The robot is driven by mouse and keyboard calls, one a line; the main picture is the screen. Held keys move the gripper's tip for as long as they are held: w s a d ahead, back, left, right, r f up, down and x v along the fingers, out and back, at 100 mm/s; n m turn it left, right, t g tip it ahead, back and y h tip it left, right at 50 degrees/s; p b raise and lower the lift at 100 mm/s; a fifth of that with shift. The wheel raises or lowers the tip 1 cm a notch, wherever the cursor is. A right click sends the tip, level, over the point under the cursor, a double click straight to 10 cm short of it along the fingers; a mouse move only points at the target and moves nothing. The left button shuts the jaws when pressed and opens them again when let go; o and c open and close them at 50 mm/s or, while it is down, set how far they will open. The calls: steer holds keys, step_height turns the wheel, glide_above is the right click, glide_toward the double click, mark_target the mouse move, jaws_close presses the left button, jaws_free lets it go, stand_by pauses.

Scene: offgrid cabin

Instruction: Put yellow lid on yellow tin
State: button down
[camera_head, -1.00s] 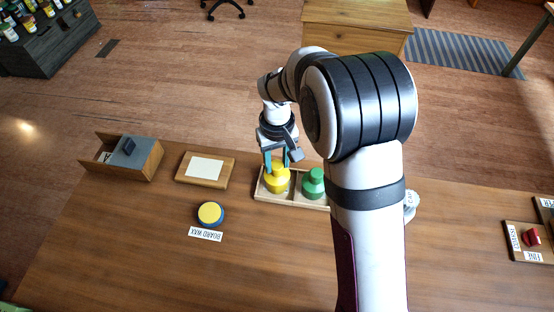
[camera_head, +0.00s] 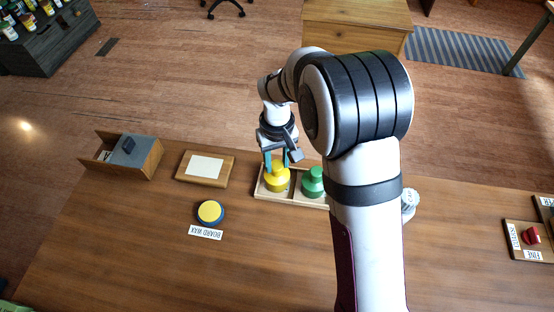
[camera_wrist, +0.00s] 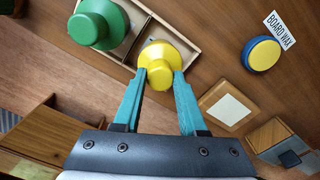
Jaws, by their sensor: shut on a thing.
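The yellow lid (camera_head: 277,182), a round piece with a raised knob, sits in the left compartment of a wooden tray (camera_head: 292,200). It also shows in the wrist view (camera_wrist: 168,54). My gripper (camera_head: 277,162) reaches down from above and is shut on the lid's knob, with a teal finger on each side (camera_wrist: 160,76). The lid appears to be still in the tray; any small gap beneath it cannot be told. A round blue tin with a yellow top (camera_head: 210,212) stands on the table, left of and nearer than the tray. It also shows in the wrist view (camera_wrist: 262,54).
A green knobbed lid (camera_head: 313,184) sits in the tray's right compartment. A BOARD WAX label (camera_head: 205,233) lies before the tin. A board with a white panel (camera_head: 204,168) and an open wooden box (camera_head: 148,158) are farther left. The table between tray and tin is clear.

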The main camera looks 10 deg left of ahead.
mark_target(277, 165)
steer(key=shift+f, duration=0.1)
jaws_free()
stand_by(0.6)
steer(key=shift+r, duration=3.5)
